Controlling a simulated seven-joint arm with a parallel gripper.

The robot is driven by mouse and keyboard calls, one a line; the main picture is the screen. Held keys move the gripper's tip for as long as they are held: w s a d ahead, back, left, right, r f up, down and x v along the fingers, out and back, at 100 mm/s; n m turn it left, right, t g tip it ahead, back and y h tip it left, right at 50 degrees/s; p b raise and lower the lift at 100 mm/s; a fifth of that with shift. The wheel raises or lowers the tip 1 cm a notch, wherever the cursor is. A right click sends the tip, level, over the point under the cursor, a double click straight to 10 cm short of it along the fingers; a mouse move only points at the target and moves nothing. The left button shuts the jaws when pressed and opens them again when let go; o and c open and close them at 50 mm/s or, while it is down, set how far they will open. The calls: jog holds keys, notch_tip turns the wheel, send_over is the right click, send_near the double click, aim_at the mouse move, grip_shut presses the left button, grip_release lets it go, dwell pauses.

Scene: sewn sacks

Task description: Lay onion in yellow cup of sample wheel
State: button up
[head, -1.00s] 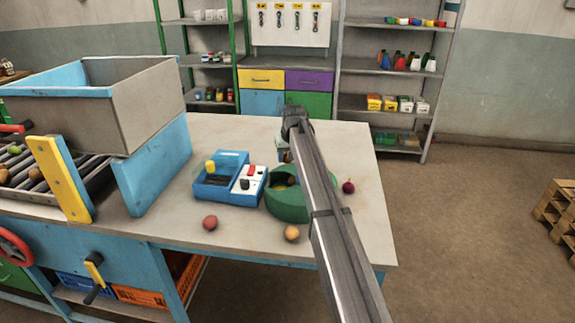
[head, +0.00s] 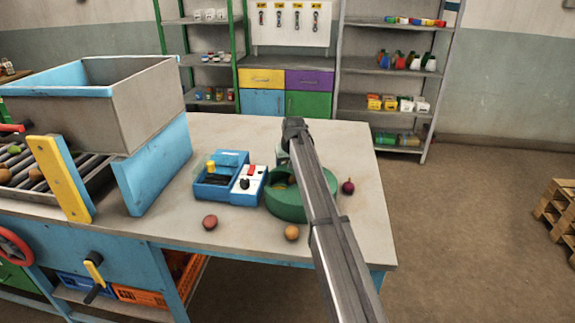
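A small dark purple onion (head: 348,187) with a short stem lies on the table, right of the sample wheel. The sample wheel (head: 286,207) is a round green body on the table; my arm crosses in front of its right part. Its cups are mostly hidden, and I cannot make out the yellow cup. My gripper (head: 283,158) points down behind my arm, above the far side of the wheel. Its fingers are mostly hidden, so I cannot tell whether it is open or holds anything. The onion is apart from it.
A blue device with a yellow knob (head: 229,180) stands left of the wheel. A reddish round item (head: 209,222) and a yellow-brown one (head: 291,232) lie near the front edge. A grey bin (head: 150,105) and roller conveyor are at left. The table's right side is largely clear.

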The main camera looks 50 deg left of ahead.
jog(key=shift+o, duration=0.3)
jog(key=shift+r, duration=0.1)
jog(key=shift+d+r, duration=0.1)
jog(key=shift+r, duration=0.15)
jog(key=v, duration=1)
jog(key=shift+r, duration=0.2)
jog(key=shift+s+d+r, duration=0.1)
jog(key=shift+d+r, duration=0.1)
jog(key=shift+d, duration=0.05)
jog(key=shift+d+r, duration=0.1)
jog(key=shift+r, duration=0.2)
jog(key=shift+c, duration=1.3)
